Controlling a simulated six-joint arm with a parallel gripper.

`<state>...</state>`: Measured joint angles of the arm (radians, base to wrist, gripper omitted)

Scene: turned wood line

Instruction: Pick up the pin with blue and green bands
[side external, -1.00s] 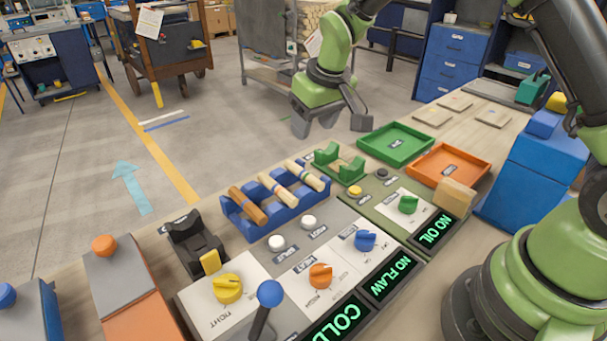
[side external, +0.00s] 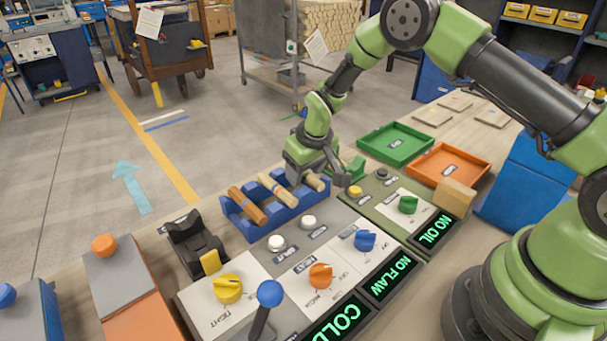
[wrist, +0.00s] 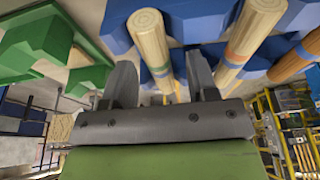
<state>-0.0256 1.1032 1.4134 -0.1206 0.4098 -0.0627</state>
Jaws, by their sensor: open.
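A pale wooden pin (wrist: 148,38) lies at the right end of the blue rack (wrist: 203,20).
A second pale banded pin (side external: 278,189) and a brown pin (side external: 248,206) lie in the rack to the left. A green cradle (side external: 352,169) is close on the right. Green (side external: 368,145) and orange (side external: 476,182) trays stand farther right. Panels with knobs are in front.

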